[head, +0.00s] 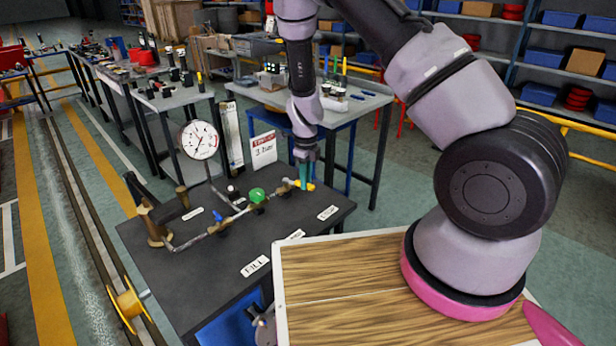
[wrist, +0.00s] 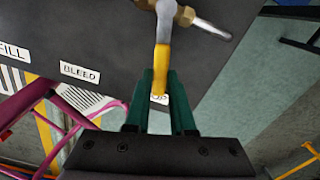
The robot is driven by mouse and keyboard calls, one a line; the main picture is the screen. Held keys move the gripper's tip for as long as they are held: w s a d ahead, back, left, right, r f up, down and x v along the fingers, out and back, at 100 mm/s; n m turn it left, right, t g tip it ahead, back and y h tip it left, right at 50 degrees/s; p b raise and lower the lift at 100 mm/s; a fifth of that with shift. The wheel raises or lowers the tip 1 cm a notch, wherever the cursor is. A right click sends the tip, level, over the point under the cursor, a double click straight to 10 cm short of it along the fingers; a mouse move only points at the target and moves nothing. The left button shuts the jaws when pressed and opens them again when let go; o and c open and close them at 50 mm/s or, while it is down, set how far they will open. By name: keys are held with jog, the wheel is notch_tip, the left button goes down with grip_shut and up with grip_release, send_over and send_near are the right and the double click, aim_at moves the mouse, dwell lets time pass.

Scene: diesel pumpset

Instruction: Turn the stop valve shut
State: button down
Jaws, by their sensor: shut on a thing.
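The stop valve is at the right end of the pipe run on the dark bench top, with a yellow lever (head: 308,187) and a brass body (head: 287,188). In the wrist view the yellow lever (wrist: 162,58) runs down from the brass body (wrist: 185,15) between my green fingers. My gripper (head: 306,176) reaches down from above and is shut on the lever; it also shows in the wrist view (wrist: 160,80). The lever's far end and part of the STOP label (wrist: 160,98) are hidden by the fingers.
A green knob (head: 257,195) and a blue handle (head: 218,215) sit on the same pipe, left of the stop valve. A round gauge (head: 200,140) stands behind them.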

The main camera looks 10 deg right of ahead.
jog(key=shift+s+a+m, duration=0.35)
jog(key=shift+a+m, duration=0.05)
jog(key=shift+m, duration=0.4)
jog(key=shift+s+a+m, duration=0.35)
jog(key=shift+a+m, duration=0.05)
jog(key=shift+m, duration=0.4)
jog(key=c, duration=0.8)
grip_release()
jog(key=shift+o, duration=0.2)
jog(key=shift+r, duration=0.1)
notch_tip(320, 180, up, 11)
jog(key=shift+f, duration=0.2)
jog(key=shift+r, duration=0.1)
